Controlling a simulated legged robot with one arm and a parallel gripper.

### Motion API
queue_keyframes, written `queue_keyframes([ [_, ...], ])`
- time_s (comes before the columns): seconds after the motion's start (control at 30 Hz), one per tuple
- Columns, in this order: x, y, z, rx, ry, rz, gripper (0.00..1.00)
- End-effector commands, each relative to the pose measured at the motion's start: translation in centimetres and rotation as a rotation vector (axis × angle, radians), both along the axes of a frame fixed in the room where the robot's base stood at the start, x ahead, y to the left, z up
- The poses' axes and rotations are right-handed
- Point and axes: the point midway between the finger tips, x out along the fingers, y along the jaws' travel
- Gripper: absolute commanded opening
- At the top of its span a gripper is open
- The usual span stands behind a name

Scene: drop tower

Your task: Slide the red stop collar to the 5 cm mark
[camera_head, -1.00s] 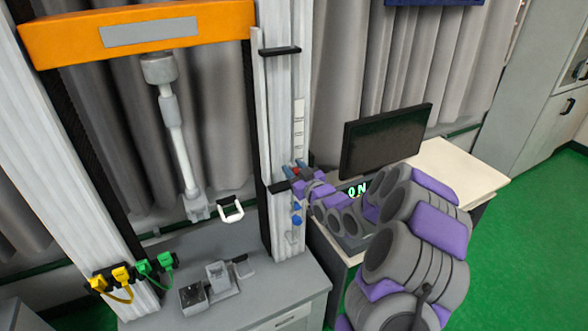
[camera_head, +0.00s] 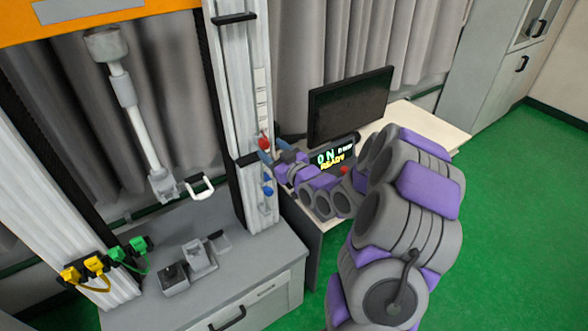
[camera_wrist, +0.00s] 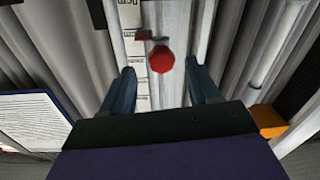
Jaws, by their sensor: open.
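The red stop collar (camera_wrist: 161,58) shows in the wrist view as a round red knob with a small red pointer to its left, beside a white scale (camera_wrist: 135,52) on the column. In the head view the collar (camera_head: 264,143) is a small red spot on the right column, just below the scale strip (camera_head: 261,95). My gripper (camera_wrist: 157,88) is open. Its two dark blue fingers stand to either side of and short of the knob, with nothing held between them. In the head view my gripper (camera_head: 268,156) is at the column. The scale's numbers are too blurred to read surely.
A monitor (camera_head: 350,104) and a lit display (camera_head: 331,157) stand on the desk at right. Green floor is clear at far right.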

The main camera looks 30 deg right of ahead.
Motion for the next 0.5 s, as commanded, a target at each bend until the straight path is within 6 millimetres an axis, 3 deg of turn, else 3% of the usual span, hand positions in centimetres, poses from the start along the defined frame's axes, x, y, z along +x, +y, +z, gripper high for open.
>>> queue_keyframes([
  [0.5,-5.7,-0.8,-0.3,0.005,0.003,-0.007,0.61],
])
